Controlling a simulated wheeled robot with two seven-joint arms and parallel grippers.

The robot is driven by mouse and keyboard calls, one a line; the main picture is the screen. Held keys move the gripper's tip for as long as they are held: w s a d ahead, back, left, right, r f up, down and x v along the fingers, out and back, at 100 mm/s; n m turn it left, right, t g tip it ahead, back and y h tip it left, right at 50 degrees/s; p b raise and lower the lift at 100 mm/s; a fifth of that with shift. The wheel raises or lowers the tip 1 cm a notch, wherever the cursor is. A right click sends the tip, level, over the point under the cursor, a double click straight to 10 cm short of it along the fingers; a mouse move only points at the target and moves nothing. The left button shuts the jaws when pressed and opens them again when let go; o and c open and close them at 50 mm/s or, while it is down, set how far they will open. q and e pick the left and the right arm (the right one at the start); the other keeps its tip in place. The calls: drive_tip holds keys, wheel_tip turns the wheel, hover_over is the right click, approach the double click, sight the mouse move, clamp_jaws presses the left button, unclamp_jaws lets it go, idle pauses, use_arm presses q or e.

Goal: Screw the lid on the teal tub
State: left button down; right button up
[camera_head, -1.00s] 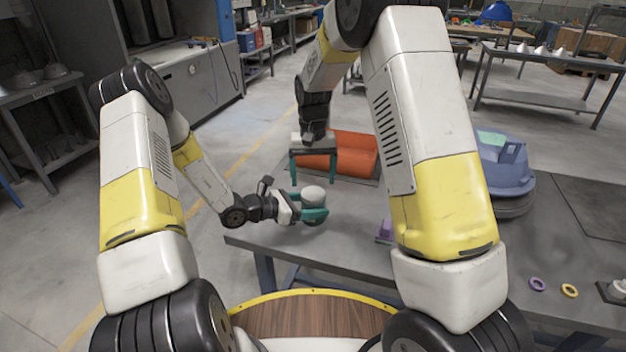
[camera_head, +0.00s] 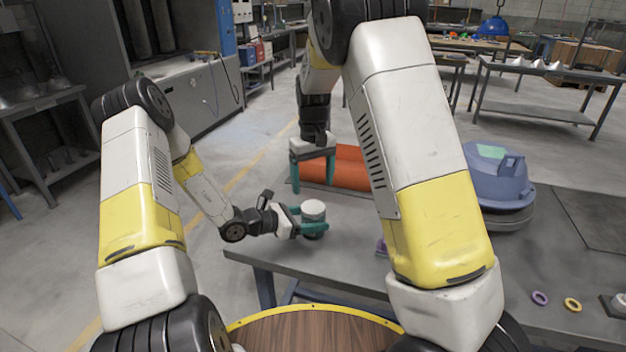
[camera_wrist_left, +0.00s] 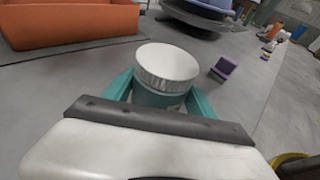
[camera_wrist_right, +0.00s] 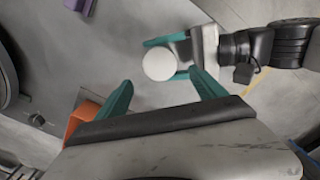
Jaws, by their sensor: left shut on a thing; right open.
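The teal tub (camera_wrist_left: 158,97) stands at the near left of the grey table, with the white ribbed lid (camera_wrist_left: 167,66) on its top; I cannot tell how tightly it sits. The lid also shows in the head view (camera_head: 313,208) and from above in the right wrist view (camera_wrist_right: 160,64). My left gripper (camera_head: 313,226) is shut around the tub; its teal fingers hide much of the tub's sides. My right gripper (camera_head: 313,186) is open and empty, pointing down above the lid and apart from it. In the right wrist view the lid appears beyond and between its fingertips.
An orange bin (camera_head: 345,165) stands behind the grippers. A blue domed housing (camera_head: 497,178) sits farther right on the table. A small purple block (camera_wrist_left: 223,68) is right of the tub.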

sight(313, 207)
wheel_tip(313, 207, down, 8)
drive_tip(key=shift+r, duration=0.1)
idle(0.4)
drive_tip(key=c, duration=1.5)
drive_tip(key=o, duration=1.7)
drive_tip(key=shift+c, duration=0.2)
drive_tip(key=shift+r, duration=0.1)
wheel_tip(313, 207, up, 12)
